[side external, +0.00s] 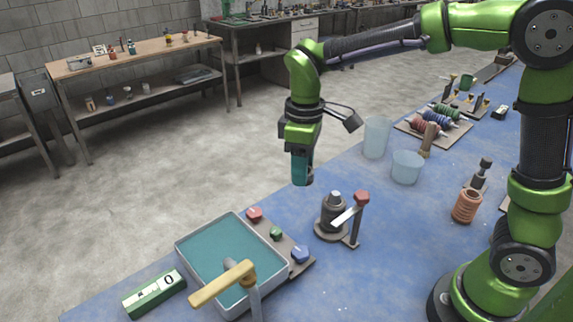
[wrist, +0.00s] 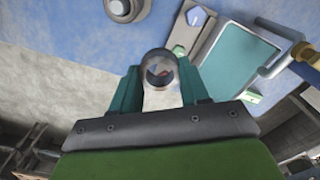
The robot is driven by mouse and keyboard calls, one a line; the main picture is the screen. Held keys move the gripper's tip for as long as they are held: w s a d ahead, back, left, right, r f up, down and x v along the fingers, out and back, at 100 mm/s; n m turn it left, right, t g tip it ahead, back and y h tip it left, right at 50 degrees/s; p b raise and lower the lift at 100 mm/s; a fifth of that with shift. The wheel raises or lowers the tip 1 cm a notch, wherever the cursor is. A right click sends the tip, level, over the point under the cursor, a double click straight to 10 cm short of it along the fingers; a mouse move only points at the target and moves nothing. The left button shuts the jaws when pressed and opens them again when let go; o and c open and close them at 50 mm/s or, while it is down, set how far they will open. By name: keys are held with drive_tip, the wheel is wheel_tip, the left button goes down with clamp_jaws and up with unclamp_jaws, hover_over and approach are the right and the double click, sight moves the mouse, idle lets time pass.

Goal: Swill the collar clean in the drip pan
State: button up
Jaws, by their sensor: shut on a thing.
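My gripper (side external: 302,176) hangs above the floor side of the blue table, past its far edge and up and right of the drip pan. In the wrist view my gripper (wrist: 160,84) is shut on the collar (wrist: 160,56), a short grey metal ring seen end-on between the teal fingertips. In the side view the collar is mostly hidden by the fingers. The drip pan (side external: 181,254) is a shallow grey-rimmed rectangular pan with teal inside, at the table's front left. It also shows in the wrist view (wrist: 236,62), right of the collar. The collar is clear of the pan.
A tap with a wooden handle (side external: 222,284) reaches over the pan's near side. A strip with red, green and blue knobs (side external: 277,234) lies along its right. A dark grey fixture (side external: 333,212) and red-topped post (side external: 358,215) stand further right. Two clear cups (side external: 407,168) stand behind.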

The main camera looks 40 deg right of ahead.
drive_tip(key=w+a+m, duration=0.1)
drive_tip(key=w+a, duration=0.2)
drive_tip(key=a, duration=0.6)
drive_tip(key=w+a+m, duration=0.1)
drive_tip(key=w+a, duration=0.2)
drive_tip(key=a, duration=0.6)
drive_tip(key=shift+d+f, duration=0.15)
drive_tip(key=shift+f, duration=3.4)
drive_tip(key=shift+d+f, duration=0.1)
drive_tip(key=shift+f, duration=3.45)
drive_tip(key=shift+d, duration=0.85)
drive_tip(key=shift+a, duration=1.75)
drive_tip(key=shift+d, duration=1.8)
drive_tip(key=shift+a, duration=1.8)
